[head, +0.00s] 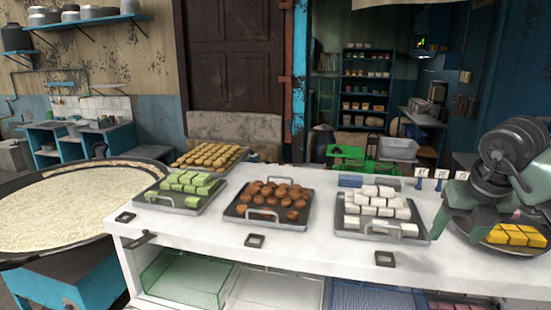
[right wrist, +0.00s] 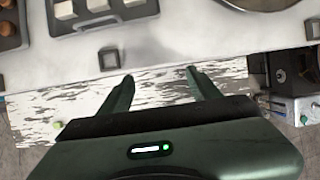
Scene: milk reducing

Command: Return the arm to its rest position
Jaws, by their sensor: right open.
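My right gripper (right wrist: 158,76) is open and empty in the right wrist view. Its two dark green fingers stand apart over the front edge of the white counter (right wrist: 225,30), with nothing between them. In the head view my right arm and gripper (head: 466,212) are at the right side, in front of a round tray of yellow blocks (head: 518,236) and partly covering it. My left gripper is not in view.
Trays of green sweets (head: 186,184), brown balls (head: 276,193) and white cubes (head: 378,205) stand on the counter (head: 310,243), left of my right arm. A tray of golden sweets (head: 208,155) is behind. A wide pan (head: 70,205) is at the left.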

